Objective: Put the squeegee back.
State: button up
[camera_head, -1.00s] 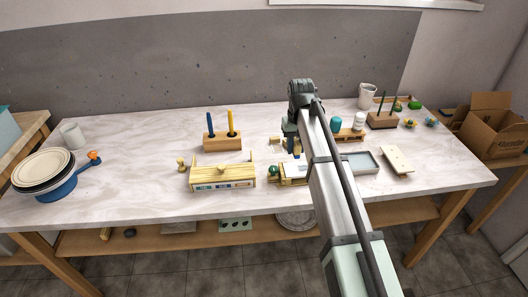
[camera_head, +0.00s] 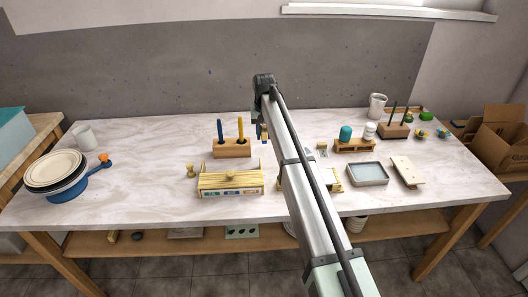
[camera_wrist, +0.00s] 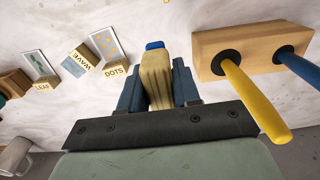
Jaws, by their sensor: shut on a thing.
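My gripper (camera_wrist: 157,88) is shut on a beige piece with a blue end (camera_wrist: 156,70), which looks like the squeegee. It points away from the wrist, above the table. In the head view, my arm hides most of my gripper, and a small yellow and blue bit (camera_head: 264,133) shows beside it. A wooden block (camera_head: 232,150) stands just left of my gripper in the head view, with a blue handle (camera_head: 220,130) and a yellow handle (camera_head: 241,128) upright in it. In the wrist view the block (camera_wrist: 222,45) is at the right, apart from the held piece.
Label stands, one reading DOTS (camera_wrist: 115,70), are left in the wrist view. A grey tray (camera_head: 367,174) is right of my arm.

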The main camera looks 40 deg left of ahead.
aim_at(264, 128)
jog(key=shift+f, duration=4)
jog(key=shift+f, duration=0.15)
jog(key=o, duration=0.9)
jog(key=shift+o, duration=0.2)
notch_tip(264, 128, up, 12)
jog(key=shift+r, duration=0.2)
